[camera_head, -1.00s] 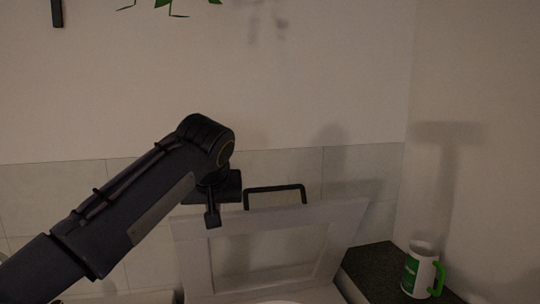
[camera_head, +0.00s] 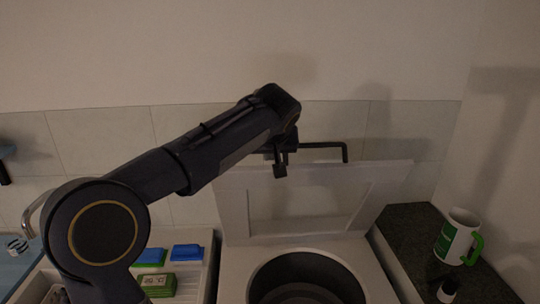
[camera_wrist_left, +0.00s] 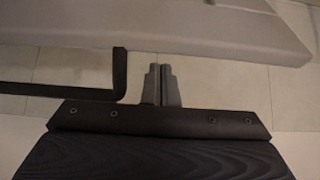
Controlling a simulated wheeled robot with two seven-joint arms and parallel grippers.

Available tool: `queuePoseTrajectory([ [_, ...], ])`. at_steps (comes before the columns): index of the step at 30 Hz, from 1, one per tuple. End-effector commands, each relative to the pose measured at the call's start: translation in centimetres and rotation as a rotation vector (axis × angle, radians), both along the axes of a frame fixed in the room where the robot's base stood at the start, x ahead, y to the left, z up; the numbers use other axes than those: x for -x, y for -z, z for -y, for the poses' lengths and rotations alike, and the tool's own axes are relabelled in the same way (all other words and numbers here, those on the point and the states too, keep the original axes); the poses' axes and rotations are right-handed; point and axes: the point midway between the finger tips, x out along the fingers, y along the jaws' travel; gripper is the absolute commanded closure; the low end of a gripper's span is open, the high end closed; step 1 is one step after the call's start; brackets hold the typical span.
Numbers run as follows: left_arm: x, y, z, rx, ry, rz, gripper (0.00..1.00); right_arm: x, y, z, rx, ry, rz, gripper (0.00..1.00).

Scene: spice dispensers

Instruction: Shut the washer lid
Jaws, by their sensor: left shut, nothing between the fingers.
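The washer lid (camera_head: 235,204) is a pale framed panel standing raised, tilted back towards the tiled wall, with a dark bar handle (camera_head: 345,153) at its top edge. Below it the round dark drum opening (camera_head: 300,268) of the washer is uncovered. My left gripper (camera_head: 281,170) is at the lid's top edge, just left of the handle; whether it touches cannot be told. In the left wrist view, the left gripper (camera_wrist_left: 161,86) is shut and empty, its fingertips close to the lid's edge (camera_wrist_left: 190,30) and beside the handle (camera_wrist_left: 119,75). My right gripper is not in view.
A white and green mug (camera_head: 456,238) and a small dark-topped bottle (camera_head: 447,290) stand on the dark counter (camera_head: 408,225) at right. Blue (camera_head: 187,252) and green (camera_head: 158,285) boxes lie left of the washer. The tiled wall is close behind the lid.

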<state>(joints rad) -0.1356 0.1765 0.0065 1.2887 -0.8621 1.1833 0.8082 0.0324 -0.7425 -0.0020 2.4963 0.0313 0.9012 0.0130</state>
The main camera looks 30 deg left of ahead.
Motion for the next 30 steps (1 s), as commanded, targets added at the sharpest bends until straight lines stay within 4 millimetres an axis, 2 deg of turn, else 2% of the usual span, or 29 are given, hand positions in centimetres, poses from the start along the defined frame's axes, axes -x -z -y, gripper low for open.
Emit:
queuePoseTrajectory([
  [6, 1.0, 0.5, 0.7, -0.001, -0.001, 0.000, 1.00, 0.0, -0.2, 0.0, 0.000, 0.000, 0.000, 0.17],
  [20, 1.3, 0.8, 1.0, -0.004, 0.001, 0.006, 1.00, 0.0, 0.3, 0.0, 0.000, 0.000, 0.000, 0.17],
  [26, 2.6, 2.1, 2.1, -0.027, 0.003, 0.037, 1.00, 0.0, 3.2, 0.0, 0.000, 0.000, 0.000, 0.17],
  [30, 4.5, 3.6, 3.5, -0.058, 0.005, 0.080, 1.00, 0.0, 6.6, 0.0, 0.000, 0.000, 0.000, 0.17],
])
